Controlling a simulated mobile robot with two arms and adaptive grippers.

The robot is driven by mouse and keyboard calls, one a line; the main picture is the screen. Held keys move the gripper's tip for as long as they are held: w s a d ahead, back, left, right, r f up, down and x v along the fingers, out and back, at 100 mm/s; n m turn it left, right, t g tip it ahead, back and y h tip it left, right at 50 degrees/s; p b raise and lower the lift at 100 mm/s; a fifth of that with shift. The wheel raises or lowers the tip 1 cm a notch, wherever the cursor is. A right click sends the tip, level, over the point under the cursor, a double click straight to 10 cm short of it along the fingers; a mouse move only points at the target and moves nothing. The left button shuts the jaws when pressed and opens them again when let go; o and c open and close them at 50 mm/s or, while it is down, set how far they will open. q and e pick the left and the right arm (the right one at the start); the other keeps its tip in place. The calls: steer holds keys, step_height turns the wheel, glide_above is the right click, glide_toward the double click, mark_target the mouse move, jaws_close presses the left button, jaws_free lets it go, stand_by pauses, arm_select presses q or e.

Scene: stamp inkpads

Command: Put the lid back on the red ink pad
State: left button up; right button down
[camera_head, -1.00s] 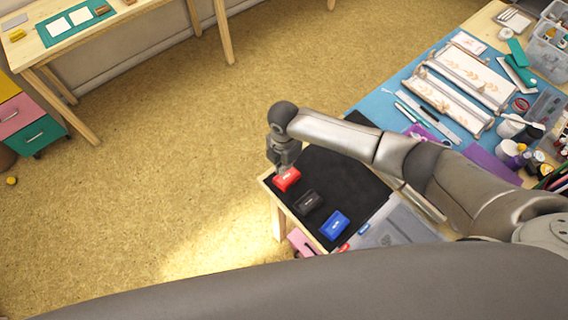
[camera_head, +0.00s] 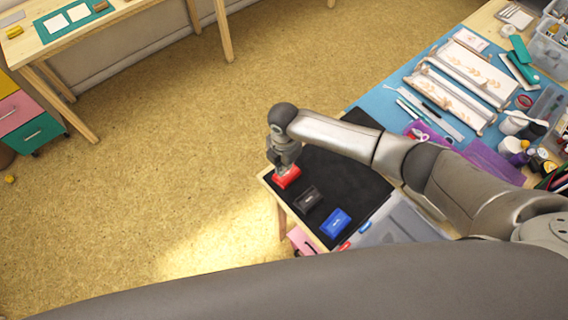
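The red ink pad (camera_head: 288,181) sits at the left corner of the black mat (camera_head: 345,178). My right gripper (camera_head: 283,168) points down over it, its fingertips at or just above the pad's top. The fingers hide part of the top, so I cannot tell lid from base, or whether the fingers are open or shut on anything. A black ink pad (camera_head: 307,198) and a blue ink pad (camera_head: 336,222) lie in a row toward the lower right. My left gripper is not in view.
A clear plastic box (camera_head: 395,225) stands beside the mat's lower right side. Beyond my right arm, a blue mat (camera_head: 405,78) holds tools and paper racks. Bare floor lies left of the table.

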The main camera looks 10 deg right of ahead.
steer(key=shift+f+b, duration=1.35)
steer(key=shift+f, duration=0.65)
steer(key=shift+r, duration=0.1)
steer(key=shift+r+p, duration=3.5)
steer(key=shift+f, duration=0.1)
